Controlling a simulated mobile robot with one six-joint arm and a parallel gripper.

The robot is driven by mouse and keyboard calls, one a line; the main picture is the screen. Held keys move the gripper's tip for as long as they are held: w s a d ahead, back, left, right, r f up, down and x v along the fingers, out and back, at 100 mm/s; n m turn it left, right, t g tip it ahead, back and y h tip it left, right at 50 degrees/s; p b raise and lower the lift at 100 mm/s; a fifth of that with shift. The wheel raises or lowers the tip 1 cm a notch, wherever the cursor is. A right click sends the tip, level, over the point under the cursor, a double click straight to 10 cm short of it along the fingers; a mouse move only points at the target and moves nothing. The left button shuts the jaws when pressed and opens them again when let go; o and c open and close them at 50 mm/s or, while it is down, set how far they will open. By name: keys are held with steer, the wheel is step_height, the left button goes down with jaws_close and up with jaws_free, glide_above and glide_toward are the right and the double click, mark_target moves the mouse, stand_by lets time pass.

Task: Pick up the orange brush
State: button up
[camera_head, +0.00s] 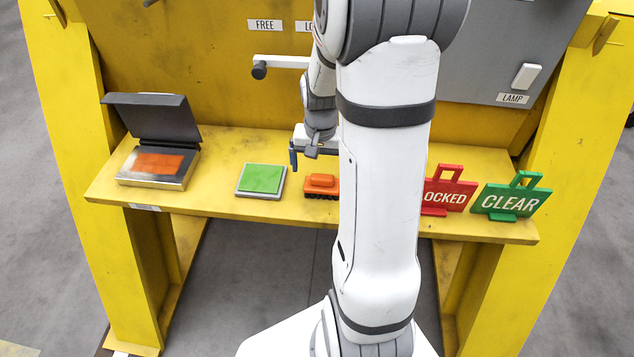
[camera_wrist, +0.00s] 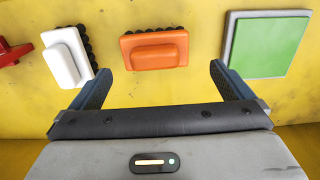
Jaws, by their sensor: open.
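The orange brush (camera_head: 321,185) lies on the yellow shelf with its dark bristles showing along the front edge. My arm hides part of the shelf just to its right. In the wrist view the orange brush (camera_wrist: 155,49) is ahead of my gripper, between the lines of the two fingers, with its raised grip on top and bristles along its upper edge. My gripper (camera_wrist: 156,82) is open and empty, its fingers apart and short of the brush. In the head view my gripper (camera_head: 304,154) is above and behind the brush, partly hidden by my arm.
A white brush (camera_wrist: 67,57) is left of the orange one in the wrist view. A green pad (camera_head: 262,179) and an open box (camera_head: 177,179) stand to the left on the shelf (camera_head: 215,203). Red LOCKED (camera_head: 446,193) and green CLEAR (camera_head: 512,202) signs stand right.

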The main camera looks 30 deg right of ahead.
mark_target(322, 175)
steer(key=f, duration=0.6)
steer(key=shift+s+d+p, duration=0.1)
steer(key=shift+s+p, duration=0.15)
steer(key=shift+p, duration=0.05)
steer(key=shift+c, duration=0.2)
steer(key=c, duration=1)
